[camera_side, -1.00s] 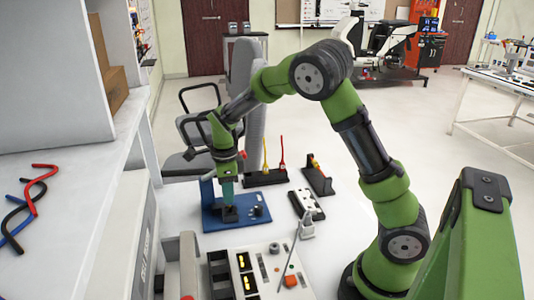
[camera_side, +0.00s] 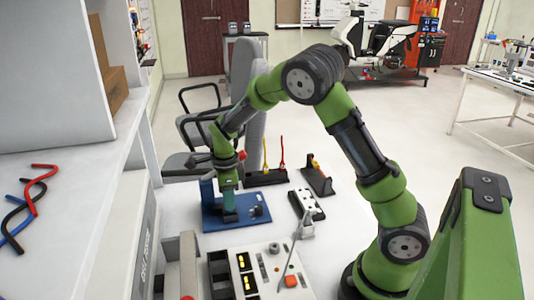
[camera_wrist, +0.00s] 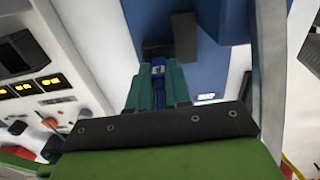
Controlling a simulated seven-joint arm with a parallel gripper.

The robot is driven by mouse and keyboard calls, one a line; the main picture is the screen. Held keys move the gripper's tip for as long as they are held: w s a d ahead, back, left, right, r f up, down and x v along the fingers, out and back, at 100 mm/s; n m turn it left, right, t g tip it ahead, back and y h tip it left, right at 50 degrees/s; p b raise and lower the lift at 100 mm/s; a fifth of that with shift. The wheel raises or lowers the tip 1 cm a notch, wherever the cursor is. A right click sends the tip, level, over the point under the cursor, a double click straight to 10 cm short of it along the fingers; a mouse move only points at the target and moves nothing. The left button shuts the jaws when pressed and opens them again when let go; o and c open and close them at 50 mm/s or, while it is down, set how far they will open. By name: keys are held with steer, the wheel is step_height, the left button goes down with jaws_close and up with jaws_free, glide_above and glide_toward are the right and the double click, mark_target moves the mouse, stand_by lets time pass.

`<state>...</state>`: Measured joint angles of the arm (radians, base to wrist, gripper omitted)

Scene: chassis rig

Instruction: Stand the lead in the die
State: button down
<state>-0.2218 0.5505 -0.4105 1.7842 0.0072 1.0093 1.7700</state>
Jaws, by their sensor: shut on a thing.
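My gripper (camera_side: 229,205) is low over the blue press base (camera_side: 250,222), beside its upright blue post (camera_side: 207,190). In the wrist view its teal fingers (camera_wrist: 158,88) are shut on a small blue piece, which I take to be the lead (camera_wrist: 157,72). Just beyond the fingertips is a dark block (camera_wrist: 157,50), probably the die, on the blue base. The lead's lower end is hidden, so I cannot tell whether it is inside the die. In the side view the fingers cover the lead and most of the die.
A black rack (camera_side: 262,180) behind the base holds an upright yellow lead (camera_side: 265,155) and red lead (camera_side: 282,152). A black stand (camera_side: 317,181) and a white block with holes (camera_side: 305,204) are to the right. A control panel (camera_side: 262,272) is in front.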

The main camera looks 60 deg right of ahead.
steer(key=c, duration=1)
jaws_free()
step_height(320, 180, up, 17)
steer(key=shift+f, duration=0.1)
